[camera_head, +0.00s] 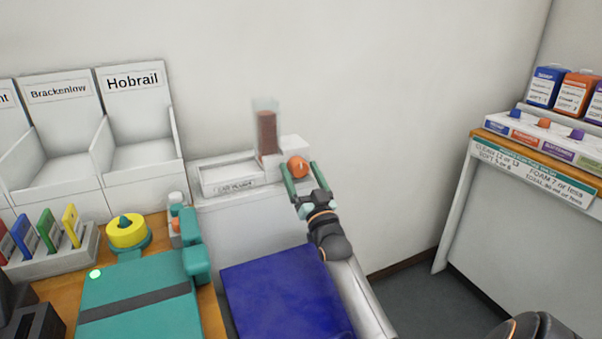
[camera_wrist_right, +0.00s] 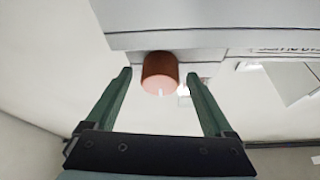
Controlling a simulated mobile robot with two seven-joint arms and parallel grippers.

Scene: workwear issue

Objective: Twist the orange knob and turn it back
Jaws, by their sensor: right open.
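The orange knob (camera_head: 298,167) sits on the front of a white dispenser unit (camera_head: 292,147) against the back wall. In the right wrist view the knob (camera_wrist_right: 160,73) lies between my fingers, with a gap on each side and a small pale mark on its face. My right gripper (camera_head: 300,176) is open, with its green fingers on either side of the knob. It also shows in the right wrist view (camera_wrist_right: 162,85). Whether the fingertips reach past the knob's face is hard to tell.
A clear tube with brown contents (camera_head: 266,130) stands on the unit beside a labelled tray (camera_head: 230,177). A blue cloth-like block (camera_head: 285,295) lies in front. A teal case (camera_head: 140,290) and a yellow dial (camera_head: 126,231) are left. Floor shows at right.

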